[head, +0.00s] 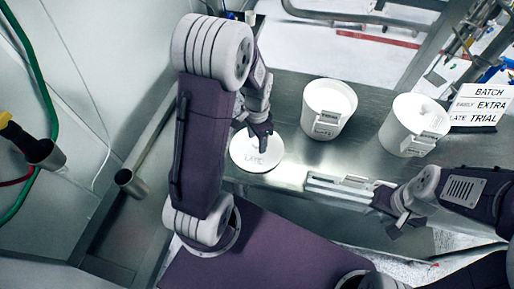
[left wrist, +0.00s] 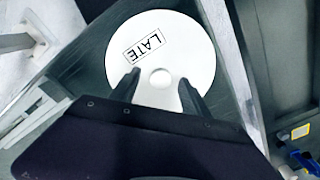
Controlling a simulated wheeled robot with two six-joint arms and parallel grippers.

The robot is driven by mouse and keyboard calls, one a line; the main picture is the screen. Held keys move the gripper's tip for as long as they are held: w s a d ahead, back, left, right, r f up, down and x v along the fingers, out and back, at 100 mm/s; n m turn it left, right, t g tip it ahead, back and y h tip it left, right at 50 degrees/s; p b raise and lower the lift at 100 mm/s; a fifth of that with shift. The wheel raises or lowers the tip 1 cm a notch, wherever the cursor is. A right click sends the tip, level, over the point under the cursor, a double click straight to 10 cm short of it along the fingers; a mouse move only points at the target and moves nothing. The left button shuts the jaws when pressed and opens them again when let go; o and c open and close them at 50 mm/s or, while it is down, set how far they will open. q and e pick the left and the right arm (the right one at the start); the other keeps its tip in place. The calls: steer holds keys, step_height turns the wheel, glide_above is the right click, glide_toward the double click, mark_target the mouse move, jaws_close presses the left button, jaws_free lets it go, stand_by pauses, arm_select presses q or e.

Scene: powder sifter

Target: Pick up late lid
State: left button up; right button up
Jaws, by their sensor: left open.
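The late lid (head: 251,158) is a round white disc lying on the metal counter in the head view. In the left wrist view the late lid (left wrist: 190,50) shows a boxed LATE label and a small round knob (left wrist: 161,77) at its middle. My left gripper (head: 262,136) is over the lid in the head view, partly covering its far edge. In the left wrist view my left gripper (left wrist: 158,90) is open, its fingers on either side of the knob; I cannot tell their height above the lid. My right gripper (head: 393,212) is near the counter's front edge, away from the lid.
A white tub (head: 328,98) with a front label stands right of the lid. Another labelled white tub (head: 400,133) stands farther right, beside a sign (head: 478,105) reading BATCH, EXTRA and LATE TRIAL. A pale slotted bar (head: 335,188) lies along the front edge.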

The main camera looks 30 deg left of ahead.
arm_select(q)
steer(key=shift+w+a+f, duration=0.1)
steer(key=shift+w+f, duration=0.05)
steer(key=shift+f, duration=0.3)
jaws_close()
